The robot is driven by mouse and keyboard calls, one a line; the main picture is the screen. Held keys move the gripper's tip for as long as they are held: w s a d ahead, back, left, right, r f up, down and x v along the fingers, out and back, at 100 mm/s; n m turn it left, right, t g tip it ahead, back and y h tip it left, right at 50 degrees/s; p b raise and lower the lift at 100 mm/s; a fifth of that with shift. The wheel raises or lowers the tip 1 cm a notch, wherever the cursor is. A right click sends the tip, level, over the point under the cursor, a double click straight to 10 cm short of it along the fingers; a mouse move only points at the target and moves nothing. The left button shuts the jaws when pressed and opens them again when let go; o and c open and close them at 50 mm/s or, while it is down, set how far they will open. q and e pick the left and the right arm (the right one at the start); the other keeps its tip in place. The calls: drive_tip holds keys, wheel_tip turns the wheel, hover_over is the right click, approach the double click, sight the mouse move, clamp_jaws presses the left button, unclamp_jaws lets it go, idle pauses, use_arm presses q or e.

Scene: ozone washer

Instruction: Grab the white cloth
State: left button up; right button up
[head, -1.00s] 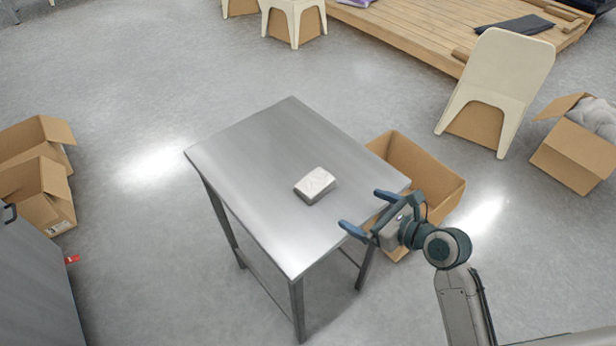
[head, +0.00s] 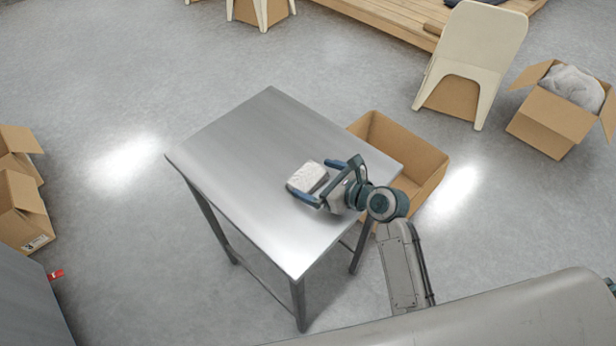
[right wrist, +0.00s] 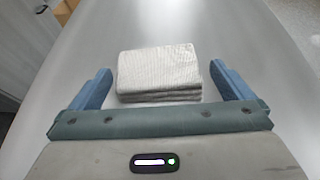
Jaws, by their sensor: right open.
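The white cloth (head: 307,176) is a small folded stack lying on the grey metal table (head: 240,150), right of the middle of its top. In the right wrist view the cloth (right wrist: 159,72) shows its folded layers toward me. My right gripper (head: 314,179) is open, with one blue finger on either side of the cloth's near part. In the right wrist view the cloth lies between and slightly beyond the open fingers (right wrist: 162,87), with a gap on each side. The cloth is not gripped. My left gripper is not in view.
An open cardboard box (head: 432,165) stands on the floor against the table's right side. Another box with grey cloth (head: 560,115) is at the far right. A cream chair (head: 475,50) stands at the back. More boxes (head: 22,215) and a grey cabinet (head: 30,305) are at the left.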

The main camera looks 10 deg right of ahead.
sight(310, 177)
drive_tip(key=x, duration=0.3)
drive_tip(key=shift+w+a+f, duration=0.15)
drive_tip(key=shift+w+a, duration=0.05)
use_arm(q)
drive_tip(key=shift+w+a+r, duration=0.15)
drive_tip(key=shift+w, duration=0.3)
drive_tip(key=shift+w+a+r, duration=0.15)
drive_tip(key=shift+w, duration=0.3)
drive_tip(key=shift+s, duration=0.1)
use_arm(e)
drive_tip(key=shift+c, duration=0.2)
drive_tip(key=shift+s, duration=0.1)
drive_tip(key=c, duration=0.7)
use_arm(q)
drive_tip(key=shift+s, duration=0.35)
use_arm(e)
drive_tip(key=shift+o, duration=0.2)
